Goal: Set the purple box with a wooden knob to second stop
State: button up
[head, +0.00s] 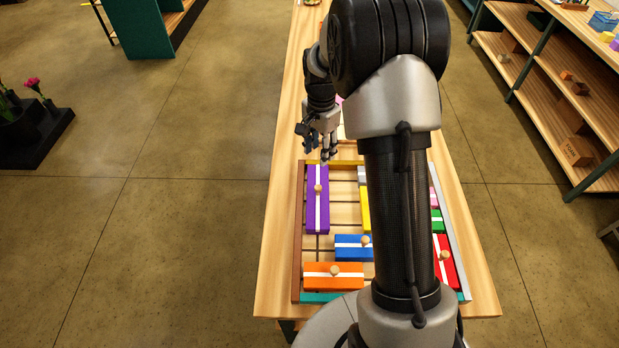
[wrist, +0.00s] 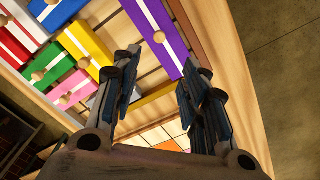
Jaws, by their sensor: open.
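The purple box (head: 318,208) is a long block with a white stripe and a round wooden knob (head: 318,188). It lies lengthwise at the left side of a framed tray (head: 297,250), near the tray's yellow far edge. My gripper (head: 327,155) is just beyond the far end of the purple box, above the tray's far edge. In the wrist view my gripper (wrist: 160,95) has its fingers apart with nothing between them. The purple box (wrist: 157,35) shows there beyond the fingertips, its knob (wrist: 159,37) at upper middle.
A blue box (head: 350,247) and an orange box (head: 320,283) lie nearer in the tray. Yellow, green and red (head: 446,262) boxes lie to the right, partly hidden by my arm. Bare slatted floor shows between purple and blue. Shelves (head: 540,75) stand at right.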

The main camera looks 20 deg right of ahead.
aim_at(318, 187)
notch_tip(318, 187, down, 16)
jog(key=shift+f+b, duration=0.15)
jog(key=shift+b, duration=0.65)
jog(key=shift+c, duration=0.2)
grip_shut()
